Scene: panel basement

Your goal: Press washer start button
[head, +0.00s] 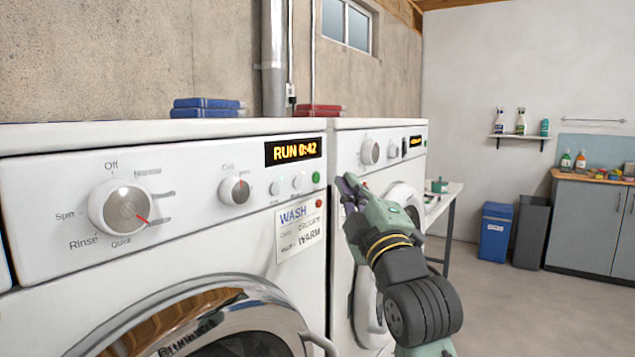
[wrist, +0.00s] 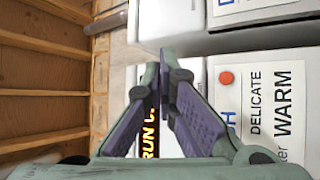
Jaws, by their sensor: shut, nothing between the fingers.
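The white washer (head: 150,262) stands at the left in the head view. Its lit display (head: 293,150) reads "RUN 0:42". A green button (head: 316,177) sits at the right end of its panel, with a red button (head: 319,203) below it, beside the WASH label (head: 300,230). My gripper (head: 347,187) is shut and empty, just right of these buttons in the picture. I see no contact with them. In the wrist view the shut fingers (wrist: 165,58) partly cover the display (wrist: 149,135); the red button (wrist: 227,78) shows right of them, and the green button is not visible.
The washer has a large dial (head: 121,207) and a smaller dial (head: 234,190). A second white machine (head: 345,160) stands right beside it, partly behind my arm. A side table (head: 450,192), a blue bin (head: 495,230) and a cabinet (head: 588,225) stand farther right. Open floor lies between.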

